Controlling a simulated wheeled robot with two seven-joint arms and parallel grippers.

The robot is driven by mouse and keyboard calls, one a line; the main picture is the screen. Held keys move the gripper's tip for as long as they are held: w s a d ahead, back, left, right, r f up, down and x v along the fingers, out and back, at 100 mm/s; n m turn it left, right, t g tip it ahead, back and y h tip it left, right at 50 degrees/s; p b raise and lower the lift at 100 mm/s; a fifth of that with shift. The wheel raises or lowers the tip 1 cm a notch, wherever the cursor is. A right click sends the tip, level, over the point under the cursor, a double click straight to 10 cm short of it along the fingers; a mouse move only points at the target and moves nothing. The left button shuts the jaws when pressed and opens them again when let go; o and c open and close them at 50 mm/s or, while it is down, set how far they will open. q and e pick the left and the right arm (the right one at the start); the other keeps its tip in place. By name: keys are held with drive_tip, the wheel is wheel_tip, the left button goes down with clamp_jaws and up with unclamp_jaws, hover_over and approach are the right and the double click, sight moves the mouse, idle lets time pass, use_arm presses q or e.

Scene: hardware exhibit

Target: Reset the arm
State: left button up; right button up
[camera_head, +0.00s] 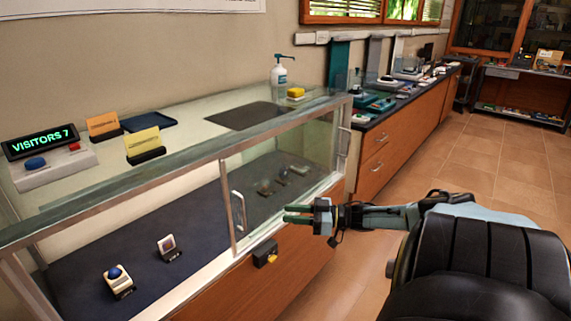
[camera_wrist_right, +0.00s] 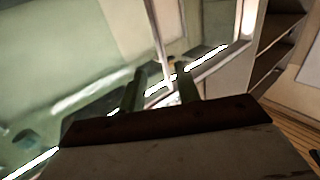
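My right arm (camera_head: 385,216) reaches in from the right, stretched out to the left in front of the glass display case (camera_head: 100,205). My right gripper (camera_head: 290,213) points left, near the glass door. Its two fingers are apart with nothing between them; they also show spread in the right wrist view (camera_wrist_right: 157,88). The white door handle (camera_head: 240,212) is a little left of the fingertips in the head view. I cannot tell the exact depth gap between them. My left gripper is not in view.
A counter with drawers (camera_head: 400,120) runs behind. The tiled floor (camera_head: 480,155) at right is free.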

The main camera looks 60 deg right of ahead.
drive_tip(key=s+a+f+m+g+h, duration=0.1)
drive_tip(key=s+a+f+g+h, duration=0.15)
drive_tip(key=f, duration=0.65)
drive_tip(key=s+a+f+m+g+h, duration=0.1)
drive_tip(key=s+f+m+h, duration=0.2)
drive_tip(key=f, duration=0.7)
drive_tip(key=s+a+f+g+h, duration=0.1)
drive_tip(key=s+f+h, duration=0.3)
drive_tip(key=f, duration=0.5)
drive_tip(key=s+a+f+n+g, duration=0.1)
drive_tip(key=s+a+f+g, duration=0.4)
drive_tip(key=s+a+f, duration=0.4)
drive_tip(key=s+a+f+g, duration=0.5)
drive_tip(key=s+a+f, duration=0.4)
drive_tip(key=s+a, duration=0.4)
drive_tip(key=s, duration=0.2)
drive_tip(key=shift+s+a+f+n, duration=0.25)
drive_tip(key=shift+s+n, duration=0.15)
drive_tip(key=shift+g, duration=0.25)
